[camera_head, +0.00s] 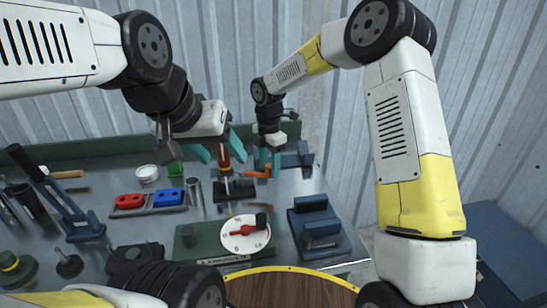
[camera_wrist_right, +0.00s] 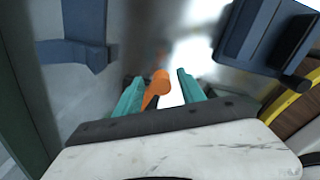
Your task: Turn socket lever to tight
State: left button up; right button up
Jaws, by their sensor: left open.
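An orange lever (camera_head: 255,173), which I take for the socket lever, lies low at the back of the bench beside a dark stand. In the right wrist view the orange lever (camera_wrist_right: 152,90) sits between the teal fingers, close to the left one, with a gap to the right one. My right gripper (camera_head: 269,162) points down over it, open; it also shows in the wrist view (camera_wrist_right: 160,92). My left gripper (camera_head: 218,149) is open, its fingers either side of an upright orange-red piece (camera_head: 236,150) on the dark stand (camera_head: 234,187). Contact there cannot be told.
A white dial with a red pointer (camera_head: 243,232) sits on a green base in front. Blue blocks (camera_head: 315,222) stand to its right. A tray with red (camera_head: 129,201) and blue (camera_head: 168,197) parts and a blue press (camera_head: 75,205) are left. A round wooden top (camera_head: 285,290) is nearest.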

notch_tip(320, 180, up, 7)
jog(key=shift+f, duration=0.1)
jog(key=shift+r, duration=0.5)
jog(key=shift+d+r, duration=0.1)
jog(key=s+d+r+m+t, duration=0.3)
jog(key=s+d+r+m, duration=0.85)
jog(key=d, duration=0.25)
jog(key=s+d+m+t+y, duration=0.1)
jog(key=s+d+m, duration=0.3)
jog(key=s+m, duration=0.3)
jog(key=s+d+r+m+t+y, duration=0.1)
jog(key=s+d+m+t, duration=0.1)
jog(key=s+m, duration=0.5)
jog(key=shift+s+d, duration=0.2)
jog(key=shift+d, duration=0.7)
